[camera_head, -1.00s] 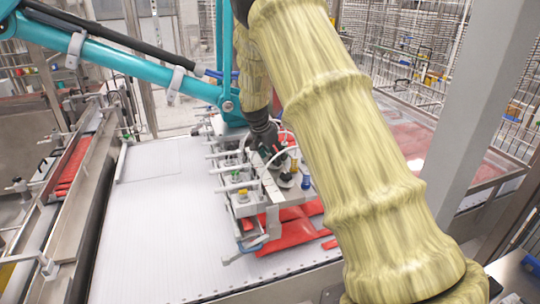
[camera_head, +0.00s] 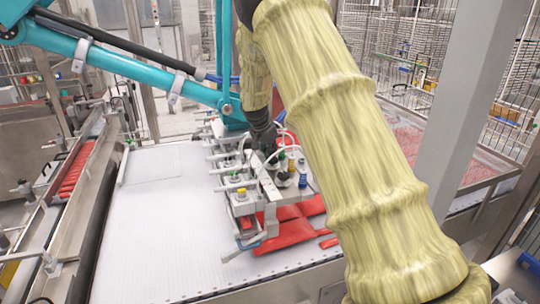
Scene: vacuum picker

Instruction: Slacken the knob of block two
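The vacuum picker head (camera_head: 262,205) hangs over the white conveyor bed, with a row of small blocks along its left side. A yellow knob (camera_head: 241,193) sits on the nearest block, and a green knob (camera_head: 234,177) is on the block behind it. Which block counts as two is not marked legibly. My arm, in a yellowish sleeve, reaches in from the lower right and bends down behind the picker. My dark gripper (camera_head: 266,145) is at the picker's far part, beside the hoses. Its fingers are too small and covered to tell open or shut.
Red packs (camera_head: 290,228) lie under and beside the picker. A teal picker arm (camera_head: 130,65) crosses the upper left. White hoses and coloured fittings (camera_head: 292,165) stand close to my gripper. The white bed (camera_head: 150,230) is clear on the left.

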